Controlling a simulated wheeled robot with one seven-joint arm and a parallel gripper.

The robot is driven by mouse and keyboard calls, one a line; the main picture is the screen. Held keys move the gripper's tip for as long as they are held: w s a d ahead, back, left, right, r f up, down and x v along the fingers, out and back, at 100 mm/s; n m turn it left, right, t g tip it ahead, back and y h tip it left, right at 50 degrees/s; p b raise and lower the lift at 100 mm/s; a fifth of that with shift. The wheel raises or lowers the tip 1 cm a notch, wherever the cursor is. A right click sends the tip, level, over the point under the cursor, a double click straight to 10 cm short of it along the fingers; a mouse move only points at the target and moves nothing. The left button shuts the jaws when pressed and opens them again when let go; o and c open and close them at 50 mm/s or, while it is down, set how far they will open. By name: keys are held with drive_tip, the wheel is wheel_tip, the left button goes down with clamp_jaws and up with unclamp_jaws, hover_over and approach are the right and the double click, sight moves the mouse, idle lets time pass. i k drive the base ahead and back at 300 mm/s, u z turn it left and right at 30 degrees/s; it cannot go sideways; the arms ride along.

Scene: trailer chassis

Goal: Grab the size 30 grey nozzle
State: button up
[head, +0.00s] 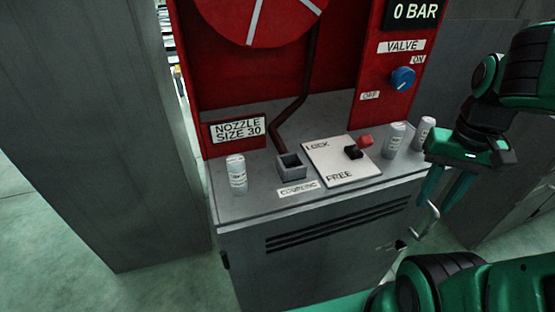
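Three grey cylindrical nozzles stand upright on the cabinet top in the head view. One nozzle (237,175) is at the left, below the sign reading "NOZZLE SIZE 30" (238,129). A second nozzle (394,141) and a third nozzle (422,135) stand at the right, beside the lock plate. Their printed labels are too small to read, so I cannot tell the sizes. My gripper (440,197) is at the right, pointing down, in front of the right-hand nozzles in the picture.
A square coupling socket (291,168) and a LOCK/FREE plate (334,172) with a red-and-black lever (357,149) sit between the nozzles. A red panel behind holds a blue valve knob (402,79) and a 0 BAR display (415,12). A grey wall (95,130) stands left.

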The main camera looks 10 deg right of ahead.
sight(235, 164)
drive_tip(key=z, duration=1.8)
drive_tip(key=k, duration=1.55)
drive_tip(key=u, duration=1.85)
drive_tip(key=i, duration=0.55)
drive_tip(key=u, duration=0.05)
